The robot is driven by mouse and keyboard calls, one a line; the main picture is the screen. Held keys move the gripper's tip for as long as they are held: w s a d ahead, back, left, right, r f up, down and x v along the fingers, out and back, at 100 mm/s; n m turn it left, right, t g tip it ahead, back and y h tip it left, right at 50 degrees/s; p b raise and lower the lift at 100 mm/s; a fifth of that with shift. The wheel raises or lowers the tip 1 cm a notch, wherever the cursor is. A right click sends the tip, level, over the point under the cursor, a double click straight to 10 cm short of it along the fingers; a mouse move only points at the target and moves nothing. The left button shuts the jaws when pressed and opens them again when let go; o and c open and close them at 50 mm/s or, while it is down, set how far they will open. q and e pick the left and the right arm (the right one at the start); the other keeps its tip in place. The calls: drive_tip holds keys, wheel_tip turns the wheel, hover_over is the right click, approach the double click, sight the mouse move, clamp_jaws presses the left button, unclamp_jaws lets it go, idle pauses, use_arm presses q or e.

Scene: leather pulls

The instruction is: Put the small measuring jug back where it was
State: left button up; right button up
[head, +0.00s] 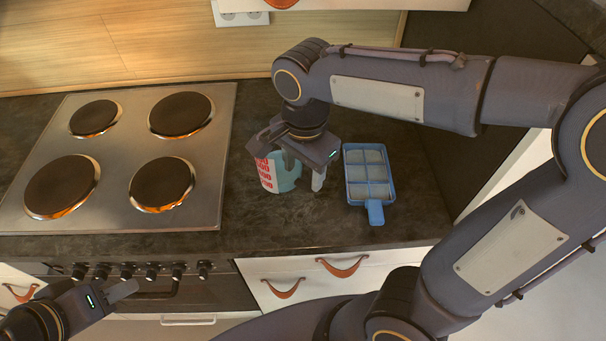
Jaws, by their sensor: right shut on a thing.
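The small measuring jug (268,175) is a pale teal jug with red markings on its side. It is on or just above the dark countertop, between the stove and the blue tray; I cannot tell whether its base touches. My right gripper (300,172) reaches down over it from above and is shut on it, hiding its top and part of its right side. My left gripper (112,292) is at the lower left, in front of the oven and below the counter edge, away from the jug. Its fingers are partly seen, and its opening is unclear.
A blue ice tray (376,210) with pale cubes lies close right of the jug. A stove (130,150) with several dark hotplates is on the left. White drawers (310,278) with leather pulls are below the counter. Bare countertop (300,225) lies in front of the jug.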

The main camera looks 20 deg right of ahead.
drive_tip(key=shift+w+d+f, duration=0.1)
drive_tip(key=shift+w+f, duration=0.2)
drive_tip(key=shift+f, duration=0.55)
drive_tip(key=shift+w+d+f, duration=0.15)
drive_tip(key=shift+w+f, duration=0.1)
drive_tip(key=shift+f, duration=0.65)
drive_tip(key=shift+w+d+f, duration=0.1)
drive_tip(key=shift+w+f, duration=0.2)
drive_tip(key=shift+f, duration=0.55)
drive_tip(key=shift+f, duration=0.2)
drive_tip(key=o, duration=1.5)
drive_tip(key=shift+o, duration=0.2)
drive_tip(key=shift+r, duration=0.1)
